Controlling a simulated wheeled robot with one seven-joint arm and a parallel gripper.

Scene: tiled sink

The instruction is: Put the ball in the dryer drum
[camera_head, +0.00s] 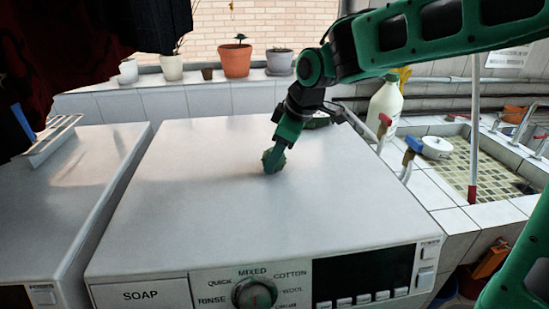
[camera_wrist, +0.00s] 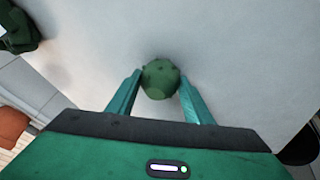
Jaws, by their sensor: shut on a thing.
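A small round dark green ball (camera_wrist: 160,78) is between my fingertips in the wrist view. In the head view the ball (camera_head: 273,160) is at or just above the white top of the machine; I cannot tell if it touches. My gripper (camera_head: 275,150) points down over the middle of that top and is shut on the ball, and its teal fingers (camera_wrist: 158,90) flank the ball in the wrist view. The front of the washing machine (camera_head: 210,287) carries a soap drawer, a dial and a dark display. I cannot see the drum or its door.
A second white machine (camera_head: 65,190) stands at left with a rack on it. A tiled sink (camera_head: 450,170), a white bottle (camera_head: 385,105) and taps are at right. Potted plants (camera_head: 236,60) line the back ledge. The machine's top is mostly clear.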

